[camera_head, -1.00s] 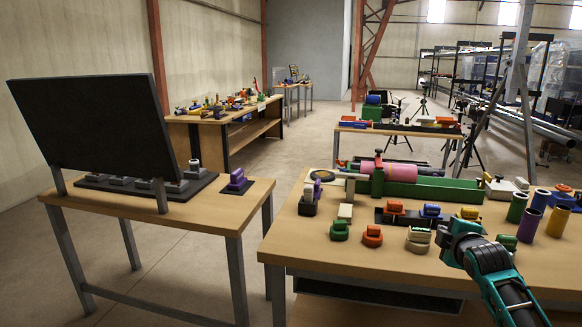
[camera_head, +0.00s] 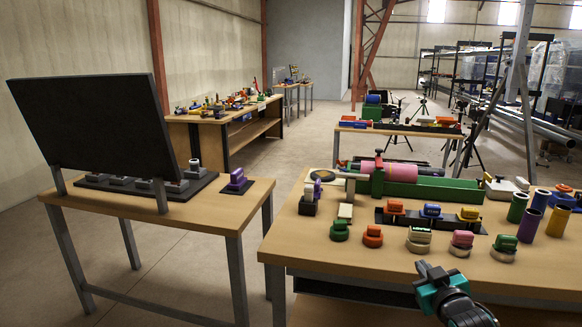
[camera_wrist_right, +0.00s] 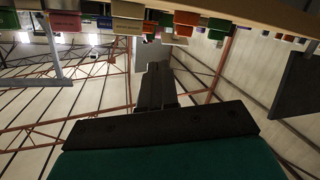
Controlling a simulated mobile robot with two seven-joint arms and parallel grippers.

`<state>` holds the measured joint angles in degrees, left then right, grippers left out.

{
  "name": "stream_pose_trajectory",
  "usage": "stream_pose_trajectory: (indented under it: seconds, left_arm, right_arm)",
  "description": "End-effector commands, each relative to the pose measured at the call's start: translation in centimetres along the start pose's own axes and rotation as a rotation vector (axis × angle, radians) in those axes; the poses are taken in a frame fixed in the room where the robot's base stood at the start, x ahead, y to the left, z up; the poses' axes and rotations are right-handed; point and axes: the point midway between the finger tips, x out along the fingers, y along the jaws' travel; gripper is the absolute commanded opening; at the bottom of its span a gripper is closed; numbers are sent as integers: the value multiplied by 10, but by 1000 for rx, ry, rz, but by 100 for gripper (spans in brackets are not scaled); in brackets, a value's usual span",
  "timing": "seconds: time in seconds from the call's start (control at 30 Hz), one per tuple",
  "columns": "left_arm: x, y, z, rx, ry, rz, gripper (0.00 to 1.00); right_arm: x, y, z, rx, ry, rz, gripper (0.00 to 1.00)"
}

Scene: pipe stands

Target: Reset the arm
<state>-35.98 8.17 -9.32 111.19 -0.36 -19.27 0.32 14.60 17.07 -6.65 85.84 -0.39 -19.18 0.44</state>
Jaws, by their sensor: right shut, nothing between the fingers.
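My right gripper (camera_head: 428,272) is at the front edge of the right table (camera_head: 330,262) in the head view, low and in front of the small clamp pieces. It is shut and holds nothing. In the right wrist view its dark fingers (camera_wrist_right: 156,85) are together and point up the picture. My left gripper is not in view.
Green (camera_head: 339,230), orange (camera_head: 373,236), white (camera_head: 419,239), pink (camera_head: 461,243) and green-topped pieces line the table front. A pink cylinder (camera_head: 350,165) lies in a green stand behind. A side table with a black panel (camera_head: 95,120) stands left. Floor between the tables is clear.

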Motion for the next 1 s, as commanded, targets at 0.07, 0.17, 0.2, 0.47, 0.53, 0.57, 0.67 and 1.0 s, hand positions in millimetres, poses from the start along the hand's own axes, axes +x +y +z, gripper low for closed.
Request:
stream_pose_trajectory:
  seconds: [0.07,0.17,0.2,0.47,0.53,0.57,0.67,1.0]
  left_arm:
    - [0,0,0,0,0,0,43]
    - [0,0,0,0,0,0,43]
    - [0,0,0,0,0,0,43]
    - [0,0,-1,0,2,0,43]
    - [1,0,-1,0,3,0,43]
    - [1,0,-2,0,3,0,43]
    - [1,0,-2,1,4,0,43]
    - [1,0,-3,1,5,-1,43]
  right_arm:
    - [-26,-31,36,15,-50,-46,0]
    - [-65,-67,76,41,-112,-101,0]
    - [-82,-81,91,52,-137,-122,0]
    - [-202,-151,159,145,-299,-232,0]
    - [-229,-162,168,167,-333,-249,0]
    - [-238,-166,171,175,-345,-254,0]
    - [-262,-174,177,195,-377,-267,0]
    - [-276,-179,180,208,-396,-275,0]
